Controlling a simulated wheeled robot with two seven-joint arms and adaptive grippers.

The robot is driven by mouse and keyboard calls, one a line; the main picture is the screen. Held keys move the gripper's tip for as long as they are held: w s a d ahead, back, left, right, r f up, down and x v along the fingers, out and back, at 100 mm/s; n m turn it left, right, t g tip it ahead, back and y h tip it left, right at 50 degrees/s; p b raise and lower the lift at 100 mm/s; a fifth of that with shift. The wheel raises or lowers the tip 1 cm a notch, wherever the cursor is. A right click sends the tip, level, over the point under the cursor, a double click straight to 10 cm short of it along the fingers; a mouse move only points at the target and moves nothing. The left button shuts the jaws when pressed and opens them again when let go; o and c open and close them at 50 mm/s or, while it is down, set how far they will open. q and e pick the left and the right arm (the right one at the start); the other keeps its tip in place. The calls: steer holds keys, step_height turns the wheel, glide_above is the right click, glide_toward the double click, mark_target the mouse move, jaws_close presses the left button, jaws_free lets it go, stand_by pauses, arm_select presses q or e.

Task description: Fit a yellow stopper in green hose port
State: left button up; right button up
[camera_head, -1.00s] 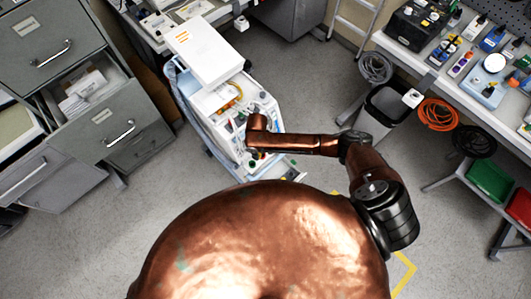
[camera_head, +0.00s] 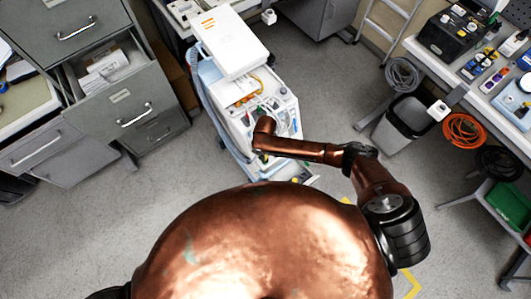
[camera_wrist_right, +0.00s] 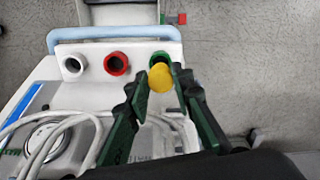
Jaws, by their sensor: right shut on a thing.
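The yellow stopper (camera_wrist_right: 161,77) is a round disc between the fingertips of my right gripper (camera_wrist_right: 162,80) in the right wrist view. The fingers are closed on its sides. The green hose port (camera_wrist_right: 160,57) is directly behind the stopper, on the top edge of a white machine panel. The stopper covers the port's lower part; I cannot tell whether they touch. In the head view the white pump machine (camera_head: 232,45) stands at the upper middle. My right forearm reaches to it, and its fingers are hard to make out there. My left gripper does not show.
A red port (camera_wrist_right: 116,63) and a white port (camera_wrist_right: 73,65) are left of the green one. White tubes (camera_wrist_right: 62,130) loop over the panel. Grey cabinets (camera_head: 120,100) stand left, a bin (camera_head: 403,125) and a workbench to the right. Grey floor is open around the machine.

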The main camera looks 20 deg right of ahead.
steer(key=shift+s+p, duration=0.1)
steer(key=shift+p, duration=0.35)
stand_by(0.4)
steer(key=shift+f+b, duration=0.65)
steer(key=shift+f, duration=1.05)
steer(key=o, duration=0.9)
steer(key=shift+c, duration=0.2)
step_height(320, 180, up, 12)
